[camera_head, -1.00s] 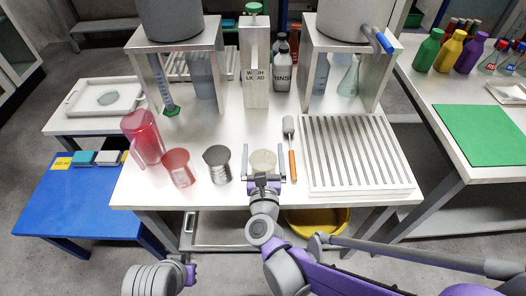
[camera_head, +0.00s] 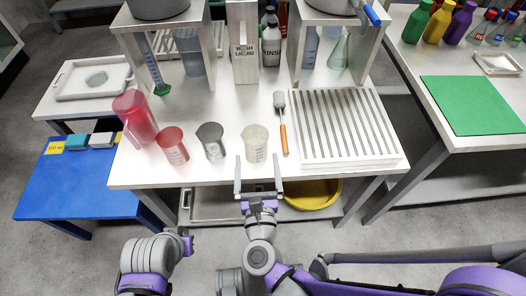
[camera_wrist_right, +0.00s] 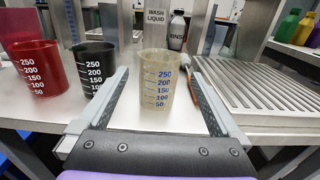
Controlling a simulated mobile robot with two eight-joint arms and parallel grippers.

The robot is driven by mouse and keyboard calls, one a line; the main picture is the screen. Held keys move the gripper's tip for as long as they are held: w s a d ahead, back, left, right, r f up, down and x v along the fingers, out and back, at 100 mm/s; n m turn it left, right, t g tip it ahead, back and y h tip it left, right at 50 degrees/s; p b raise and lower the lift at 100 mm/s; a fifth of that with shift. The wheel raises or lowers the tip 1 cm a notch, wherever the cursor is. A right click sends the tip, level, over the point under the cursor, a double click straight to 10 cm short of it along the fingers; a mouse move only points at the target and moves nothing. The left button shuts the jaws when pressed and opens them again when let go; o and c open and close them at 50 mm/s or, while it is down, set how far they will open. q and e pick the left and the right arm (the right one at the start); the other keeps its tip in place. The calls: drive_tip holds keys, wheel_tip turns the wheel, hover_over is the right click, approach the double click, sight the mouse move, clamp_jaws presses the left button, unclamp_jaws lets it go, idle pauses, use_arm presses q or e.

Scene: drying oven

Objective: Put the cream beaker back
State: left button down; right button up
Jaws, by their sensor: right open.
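The cream beaker (camera_head: 255,144) stands upright near the front edge of the white table (camera_head: 228,104), with blue graduation marks that show in the right wrist view (camera_wrist_right: 158,80). My right gripper (camera_head: 258,184) is open in front of the table's edge. Its two fingers point at the beaker, and the beaker appears between the fingertips in the wrist view, beyond or level with them; no grip shows. My left arm shows low in the head view, but its fingers cannot be made out.
A grey beaker (camera_head: 211,141), a red beaker (camera_head: 173,146) and a red jug (camera_head: 135,118) stand to the left. An orange-handled brush (camera_head: 282,125) lies close on the right, beside a ribbed drying rack (camera_head: 345,125). Metal stands and a wash-liquid container (camera_head: 243,52) are behind.

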drive_tip(key=shift+s, duration=0.15)
drive_tip(key=s+d+f+m+g, duration=0.5)
drive_tip(key=s+d+m+g, duration=0.1)
drive_tip(key=m, duration=1.2)
drive_tip(key=s+d+f+m+g, duration=0.5)
drive_tip(key=d+m, duration=0.5)
drive_tip(key=m, duration=0.8)
drive_tip(key=s+g, duration=0.2)
drive_tip(key=s, duration=0.1)
drive_tip(key=shift+s+d+g, duration=0.15)
drive_tip(key=shift+d+g, duration=0.15)
drive_tip(key=shift+d, duration=0.05)
